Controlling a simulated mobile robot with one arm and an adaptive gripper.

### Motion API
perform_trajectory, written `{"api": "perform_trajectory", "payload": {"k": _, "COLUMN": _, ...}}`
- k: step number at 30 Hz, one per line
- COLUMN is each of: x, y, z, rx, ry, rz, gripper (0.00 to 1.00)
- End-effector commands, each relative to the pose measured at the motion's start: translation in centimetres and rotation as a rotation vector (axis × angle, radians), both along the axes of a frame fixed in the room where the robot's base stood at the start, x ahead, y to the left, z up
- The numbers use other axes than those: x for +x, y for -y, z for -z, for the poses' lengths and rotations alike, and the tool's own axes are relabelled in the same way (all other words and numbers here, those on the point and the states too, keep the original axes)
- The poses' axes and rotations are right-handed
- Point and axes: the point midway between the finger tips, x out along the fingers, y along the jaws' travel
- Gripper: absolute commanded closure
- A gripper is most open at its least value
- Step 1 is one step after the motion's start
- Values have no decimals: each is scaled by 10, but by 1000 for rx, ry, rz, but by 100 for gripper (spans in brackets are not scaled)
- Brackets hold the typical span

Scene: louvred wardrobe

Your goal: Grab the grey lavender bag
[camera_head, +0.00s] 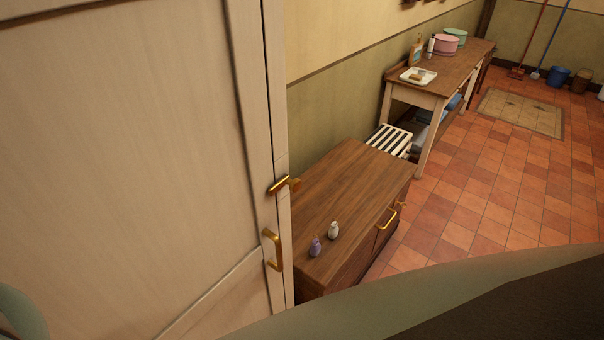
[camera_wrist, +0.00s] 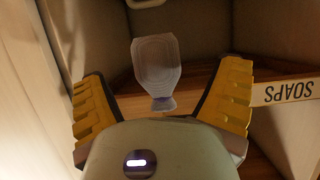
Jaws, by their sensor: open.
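A pale grey bag (camera_wrist: 157,62) with a purple band at its narrow neck shows in the wrist view, appearing upside down with its neck toward me. It looks like the grey lavender bag. My gripper (camera_wrist: 162,84) has its yellow fingers spread wide, one on each side of the bag. Clear gaps separate the bag from both fingers, and nothing is held. How far the bag is beyond the fingertips is hard to tell. The head view shows neither my gripper nor this bag; the pale door hides the wardrobe's inside.
A SOAPS label (camera_wrist: 285,91) marks a wooden shelf edge beside the right finger. Pale walls close in around it. In the head view, a door (camera_head: 130,130) fills the left.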

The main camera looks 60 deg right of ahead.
Motion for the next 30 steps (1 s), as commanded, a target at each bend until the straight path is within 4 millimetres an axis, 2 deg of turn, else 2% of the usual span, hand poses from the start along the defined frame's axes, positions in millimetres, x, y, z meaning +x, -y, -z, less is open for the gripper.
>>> {"api": "perform_trajectory", "payload": {"k": 2, "x": 13, "y": 5, "z": -4, "rx": -4, "ry": 0, "rz": 9, "gripper": 11}}
{"api": "perform_trajectory", "payload": {"k": 9, "x": 36, "y": 7, "z": 10, "rx": -5, "ry": 1, "rz": 6, "gripper": 11}}
{"api": "perform_trajectory", "payload": {"k": 20, "x": 39, "y": 7, "z": 13, "rx": -1, "ry": -1, "rz": 4, "gripper": 12}}
{"api": "perform_trajectory", "payload": {"k": 30, "x": 39, "y": 7, "z": 13, "rx": -1, "ry": 0, "rz": 3, "gripper": 47}}
